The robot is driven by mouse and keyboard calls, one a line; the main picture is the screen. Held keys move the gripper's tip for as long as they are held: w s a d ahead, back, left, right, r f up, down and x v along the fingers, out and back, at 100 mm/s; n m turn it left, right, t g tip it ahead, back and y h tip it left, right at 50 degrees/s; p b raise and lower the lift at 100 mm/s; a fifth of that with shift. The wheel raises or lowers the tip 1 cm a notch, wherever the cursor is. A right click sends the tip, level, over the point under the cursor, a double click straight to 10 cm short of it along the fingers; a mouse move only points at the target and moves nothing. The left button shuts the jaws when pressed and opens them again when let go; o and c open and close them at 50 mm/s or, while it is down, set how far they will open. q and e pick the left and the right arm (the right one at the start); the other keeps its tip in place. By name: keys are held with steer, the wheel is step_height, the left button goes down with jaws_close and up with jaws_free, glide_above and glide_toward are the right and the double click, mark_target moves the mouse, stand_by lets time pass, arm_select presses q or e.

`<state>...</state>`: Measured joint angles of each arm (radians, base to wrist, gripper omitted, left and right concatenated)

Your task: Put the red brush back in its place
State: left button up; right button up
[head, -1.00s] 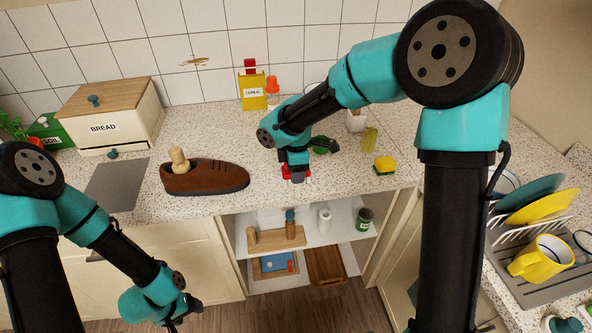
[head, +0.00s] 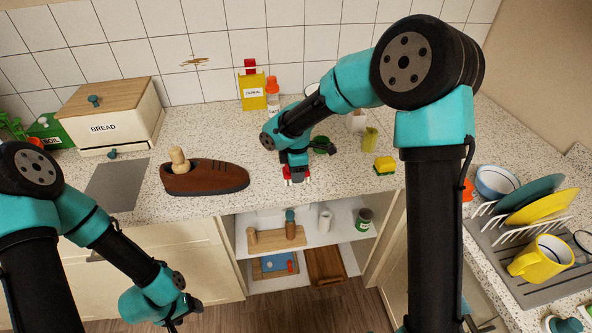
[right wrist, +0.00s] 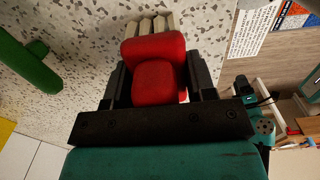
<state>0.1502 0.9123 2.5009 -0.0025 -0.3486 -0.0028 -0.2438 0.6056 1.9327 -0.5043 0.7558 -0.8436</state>
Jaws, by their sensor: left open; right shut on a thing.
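The red brush (right wrist: 157,62) is clamped between the fingers of my right gripper (right wrist: 156,85) in the right wrist view. Its pale bristles stick out beyond the fingers over the speckled counter. In the head view my right gripper (head: 297,180) is over the counter's front part, with small red parts of the brush showing beside it. I cannot tell whether the brush touches the counter. A wooden stand (head: 268,240) is on the upper shelf below the counter, with a brown, blue-topped item at it. My left gripper (head: 180,316) is open and empty, low at the front left.
A brown shoe (head: 205,180) stands left of my right gripper, with a grey mat (head: 115,186) further left. A yellow sponge (head: 384,165) lies to the right. A green can (head: 364,219) and a white cup (head: 325,220) share the open shelf.

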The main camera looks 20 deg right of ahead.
steer(key=shift+f, duration=0.1)
steer(key=o, duration=0.9)
step_height(320, 180, up, 12)
steer(key=shift+r, duration=0.15)
stand_by(0.3)
stand_by(0.5)
